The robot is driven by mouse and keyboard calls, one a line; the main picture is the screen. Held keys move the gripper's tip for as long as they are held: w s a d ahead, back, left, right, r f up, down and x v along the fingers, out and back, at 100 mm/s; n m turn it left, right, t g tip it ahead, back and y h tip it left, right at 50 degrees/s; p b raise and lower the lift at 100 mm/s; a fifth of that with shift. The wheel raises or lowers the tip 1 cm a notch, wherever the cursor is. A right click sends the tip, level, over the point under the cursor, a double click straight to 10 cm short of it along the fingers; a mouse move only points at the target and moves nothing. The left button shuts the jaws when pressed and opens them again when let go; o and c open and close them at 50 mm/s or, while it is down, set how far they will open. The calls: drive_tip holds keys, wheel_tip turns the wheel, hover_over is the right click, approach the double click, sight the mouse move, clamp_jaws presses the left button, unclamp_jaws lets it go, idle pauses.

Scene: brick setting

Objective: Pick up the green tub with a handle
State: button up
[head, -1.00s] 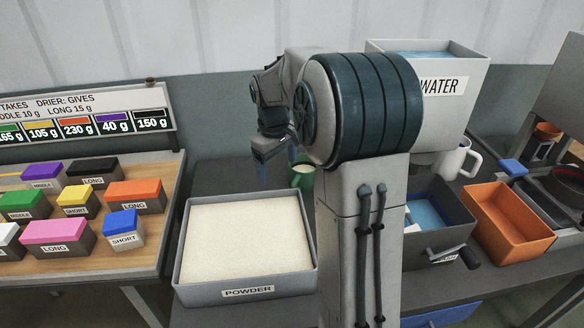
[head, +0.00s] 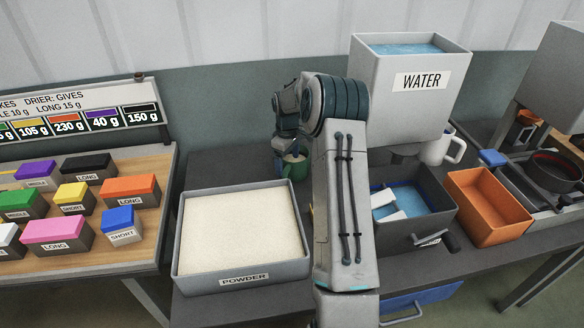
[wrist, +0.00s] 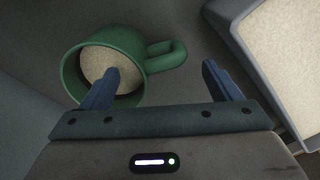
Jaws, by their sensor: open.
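The green tub with a handle (wrist: 72,72) stands upright on the dark bench in the wrist view, with pale powder inside. Its handle (wrist: 168,58) points right. In the head view the tub (head: 298,171) is behind the powder tray, partly hidden by my arm. My gripper (wrist: 160,68) is open. In the wrist view its left finger overlaps the tub's opening and its right finger is right of the handle, so the handle lies between them in the picture. I cannot tell how deep the fingers are or whether they touch. In the head view my gripper (head: 284,160) is over the tub.
The powder tray (head: 245,279) is close in front of the tub. Right of my arm are a water tank (head: 370,75), a grey bin (head: 436,219) with water, a white mug (head: 436,150) and an orange box (head: 487,207). Coloured blocks stand on the left board (head: 80,262).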

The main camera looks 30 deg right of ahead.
sight(288, 169)
drive_tip(key=shift+s+a+f+p, duration=0.1)
drive_tip(key=shift+f+p, duration=0.4)
drive_tip(key=shift+f, duration=1.25)
drive_tip(key=shift+s+f+p, duration=0.1)
drive_tip(key=shift+f+p, duration=0.4)
drive_tip(key=shift+f, duration=1.2)
drive_tip(key=c, duration=1.3)
